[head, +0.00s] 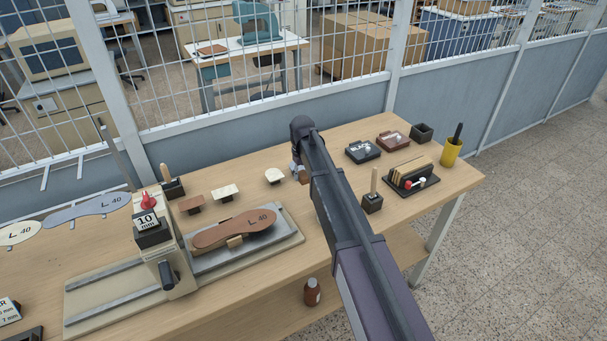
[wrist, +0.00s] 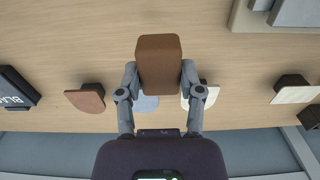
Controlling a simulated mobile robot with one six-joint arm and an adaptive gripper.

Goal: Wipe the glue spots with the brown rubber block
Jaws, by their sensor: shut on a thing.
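My gripper (wrist: 160,75) is shut on a brown rubber block (wrist: 158,50), one finger on each side of it, above the wooden table. In the head view, my arm reaches across the table and hides most of my gripper (head: 299,168); a small brown part of the block (head: 305,177) shows beside it. A brown shoe sole (head: 215,238) marked L 40 lies on the metal jig (head: 290,238), to the left of my gripper. I cannot make out glue spots in either view.
Small-topped stands sit near the back edge: brown (head: 191,204), cream (head: 225,192) and another cream (head: 274,176). The wrist view shows a brown-topped one (wrist: 85,97) and a bluish one (wrist: 147,103). A black stamp pad (head: 362,152) and yellow cup (head: 451,152) stand right.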

